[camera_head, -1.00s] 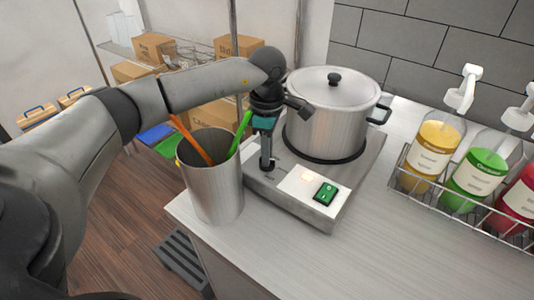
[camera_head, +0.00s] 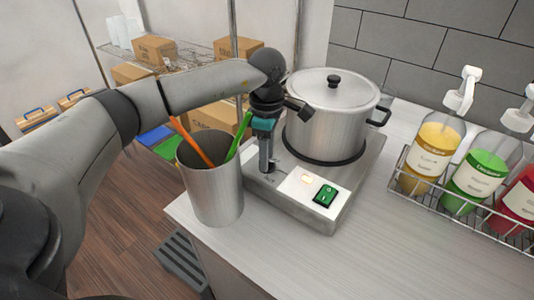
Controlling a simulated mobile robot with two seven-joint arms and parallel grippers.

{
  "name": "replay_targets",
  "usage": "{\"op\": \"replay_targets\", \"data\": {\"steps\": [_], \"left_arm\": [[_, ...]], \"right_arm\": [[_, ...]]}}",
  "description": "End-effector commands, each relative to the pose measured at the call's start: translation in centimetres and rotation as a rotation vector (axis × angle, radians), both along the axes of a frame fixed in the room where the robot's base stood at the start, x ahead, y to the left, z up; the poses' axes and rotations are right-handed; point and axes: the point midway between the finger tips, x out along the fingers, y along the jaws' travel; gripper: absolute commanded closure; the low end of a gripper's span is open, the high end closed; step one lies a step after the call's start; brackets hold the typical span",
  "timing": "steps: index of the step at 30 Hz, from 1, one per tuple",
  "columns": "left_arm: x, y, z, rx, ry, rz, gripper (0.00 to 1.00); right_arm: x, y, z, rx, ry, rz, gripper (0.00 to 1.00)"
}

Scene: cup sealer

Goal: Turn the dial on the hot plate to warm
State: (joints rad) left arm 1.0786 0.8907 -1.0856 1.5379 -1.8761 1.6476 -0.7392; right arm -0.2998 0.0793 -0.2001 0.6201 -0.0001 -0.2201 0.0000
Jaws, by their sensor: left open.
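The hot plate (camera_head: 290,205) is a flat metal unit on the counter, with a lidded steel pot (camera_head: 325,127) on it. A green switch (camera_head: 325,195) and a small lit light (camera_head: 307,179) show on its front panel. My left gripper (camera_head: 267,170) points down at the left part of that panel, just right of the metal cup. It is open. The dial is not clearly visible; the gripper covers that part of the panel. My right gripper is not in view.
A tall metal cup (camera_head: 215,190) with orange and green utensils stands close to the left of the gripper. A wire rack (camera_head: 450,205) of syrup bottles is at the right. The counter (camera_head: 375,220) between hot plate and rack is clear.

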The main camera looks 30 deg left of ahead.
Motion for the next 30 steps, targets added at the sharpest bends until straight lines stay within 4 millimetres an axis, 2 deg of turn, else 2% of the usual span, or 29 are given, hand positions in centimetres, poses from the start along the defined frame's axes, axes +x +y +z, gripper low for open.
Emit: {"op": "replay_targets", "data": {"steps": [5, 15, 21, 25, 30], "left_arm": [[0.1, 0.0, 2.0, -0.001, -0.005, 0.000, 0.56], [0.1, 0.0, 10.0, -0.001, -0.007, 0.000, 0.56], [0.1, 0.0, 13.6, -0.002, -0.005, 0.000, 0.56], [0.1, 0.0, 14.8, -0.001, -0.003, 0.000, 0.56], [0.0, 0.0, 15.2, -0.001, -0.001, 0.000, 0.56]], "right_arm": [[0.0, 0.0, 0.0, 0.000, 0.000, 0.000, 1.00], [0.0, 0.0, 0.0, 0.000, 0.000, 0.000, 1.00], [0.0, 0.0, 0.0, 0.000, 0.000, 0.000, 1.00], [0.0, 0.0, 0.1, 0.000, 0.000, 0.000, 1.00], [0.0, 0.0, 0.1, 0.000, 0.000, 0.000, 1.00]]}}
